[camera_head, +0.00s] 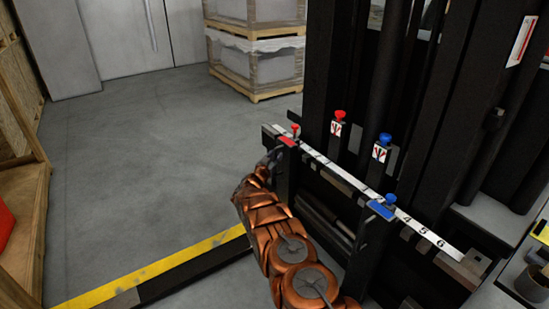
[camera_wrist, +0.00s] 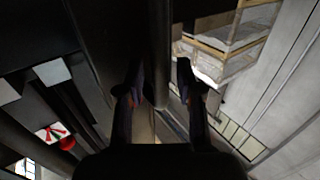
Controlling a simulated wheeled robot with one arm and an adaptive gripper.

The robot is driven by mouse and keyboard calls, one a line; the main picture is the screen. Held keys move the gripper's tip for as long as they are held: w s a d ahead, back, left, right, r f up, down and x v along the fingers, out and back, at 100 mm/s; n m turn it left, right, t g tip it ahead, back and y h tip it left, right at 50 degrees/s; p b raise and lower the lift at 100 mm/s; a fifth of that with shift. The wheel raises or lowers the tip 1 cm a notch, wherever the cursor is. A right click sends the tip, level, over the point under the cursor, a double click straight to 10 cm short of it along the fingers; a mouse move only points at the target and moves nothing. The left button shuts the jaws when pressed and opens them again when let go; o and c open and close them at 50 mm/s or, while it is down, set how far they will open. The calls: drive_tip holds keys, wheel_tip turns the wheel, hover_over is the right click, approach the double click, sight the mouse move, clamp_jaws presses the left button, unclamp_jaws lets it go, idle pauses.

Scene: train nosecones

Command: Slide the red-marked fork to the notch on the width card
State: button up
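The red-marked fork (camera_head: 288,141) hangs at the left end of the carriage bar, with a red knob (camera_head: 295,129) on top. A white numbered strip (camera_head: 330,166) runs along the bar; I cannot make out a notch or identify the width card. The blue-marked fork (camera_head: 382,209) is farther right, near the middle numbers. My gripper (camera_head: 272,158) is beside the red-marked fork's upright, below the bar. In the wrist view, my gripper's two fingers (camera_wrist: 158,80) are apart, with a dark upright edge between and beyond them. Contact is not clear.
Two small cards with arrows stand behind the bar, beside a red lever knob (camera_head: 340,115) and a blue lever knob (camera_head: 385,139). Dark mast columns rise behind. A yellow floor stripe (camera_head: 150,270) and open grey floor lie left. Wrapped pallets (camera_head: 258,65) stand at the back.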

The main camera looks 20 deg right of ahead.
clamp_jaws()
idle(0.3)
